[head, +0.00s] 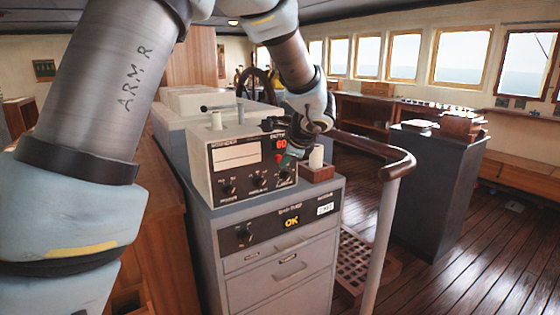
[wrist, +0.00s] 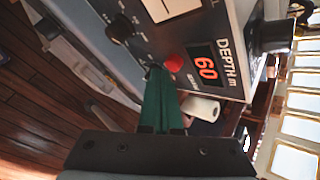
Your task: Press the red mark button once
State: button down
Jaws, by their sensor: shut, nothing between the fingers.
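The red mark button (head: 279,158) is on the front panel of a grey depth recorder box (head: 204,172), just under its orange "60" display. In the wrist view the button (wrist: 174,63) shows as a red cap beside the display (wrist: 206,67). My gripper (head: 300,128) is at the right front of the recorder. Its green fingers (wrist: 158,78) are shut with nothing between them. Their tips point at the panel right beside the button, near a dark knob. The button is not covered. I cannot tell whether the tips touch the panel.
The recorder stands on a grey drawer cabinet (head: 275,262) with an "OK" sign. A white roll (head: 316,157) in a small wooden holder (head: 317,173) is close to its right. A wooden handrail (head: 375,150) on a grey post curves past the right side. Open floor lies beyond.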

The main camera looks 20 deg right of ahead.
jog(key=shift+w+a, duration=0.15)
jog(key=shift+w, duration=0.4)
dwell(0.5)
jog(key=shift+s, duration=0.1)
jog(key=shift+s+d+b, duration=0.2)
jog(key=shift+s+b, duration=0.2)
jog(key=shift+s, duration=0.45)
jog(key=shift+s, duration=0.1)
jog(key=s+b, duration=0.1)
jog(key=s, duration=0.1)
jog(key=s+d, duration=0.1)
jog(key=s, duration=0.1)
jog(key=shift+s+b, duration=0.35)
dwell(0.6)
